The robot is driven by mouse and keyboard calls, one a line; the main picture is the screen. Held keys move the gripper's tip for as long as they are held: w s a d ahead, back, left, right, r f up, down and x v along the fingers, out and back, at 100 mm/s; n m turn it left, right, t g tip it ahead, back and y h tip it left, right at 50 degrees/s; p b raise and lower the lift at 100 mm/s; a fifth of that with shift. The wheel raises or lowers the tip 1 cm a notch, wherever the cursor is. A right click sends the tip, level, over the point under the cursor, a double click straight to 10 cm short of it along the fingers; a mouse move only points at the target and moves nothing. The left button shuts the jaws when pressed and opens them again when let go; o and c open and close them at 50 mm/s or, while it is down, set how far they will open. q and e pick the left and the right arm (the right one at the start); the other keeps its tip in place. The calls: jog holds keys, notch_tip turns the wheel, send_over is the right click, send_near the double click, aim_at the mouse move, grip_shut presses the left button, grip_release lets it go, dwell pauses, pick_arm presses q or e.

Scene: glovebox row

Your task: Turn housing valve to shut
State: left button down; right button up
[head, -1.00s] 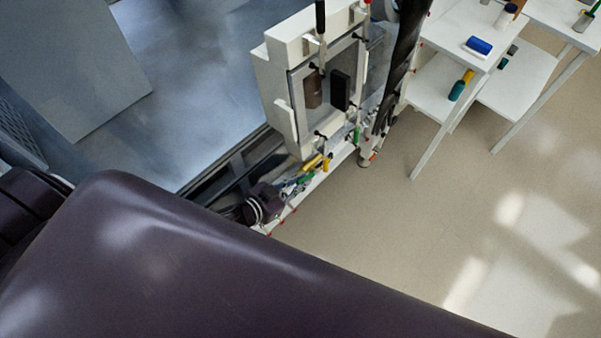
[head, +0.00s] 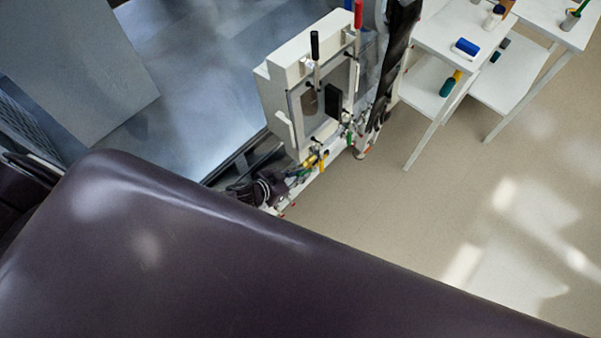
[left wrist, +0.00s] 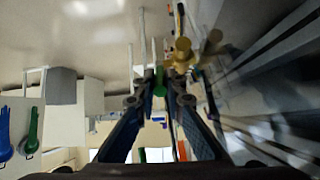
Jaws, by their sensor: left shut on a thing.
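A white housing (head: 286,75) with a grey-framed front panel stands at the upper middle of the head view. Small yellow (head: 309,162) and green (head: 350,137) fittings sit along its lower edge. My left gripper (head: 297,178) is low beside it, partly hidden by my own dark arm. In the left wrist view, its fingers (left wrist: 160,86) are closed on a small green piece (left wrist: 160,78), apparently a valve handle. A brass-coloured fitting (left wrist: 182,50) is just beyond, to the right. Whether the valve is open or shut cannot be told. My right gripper is not seen.
A black-gripped lever (head: 314,45) and a red-gripped lever (head: 358,14) rise at the housing. A dark wrinkled column (head: 395,60) stands right of it. White tables (head: 440,35) with small items are at the upper right. The floor (head: 400,225) is clear.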

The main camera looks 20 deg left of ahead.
pick_arm(q)
jog(key=shift+w, duration=0.1)
jog(key=c, duration=2.3)
grip_release()
jog(key=shift+o, duration=0.2)
jog(key=shift+a+r, duration=0.1)
jog(key=v, duration=1.2)
jog(key=shift+c, duration=0.4)
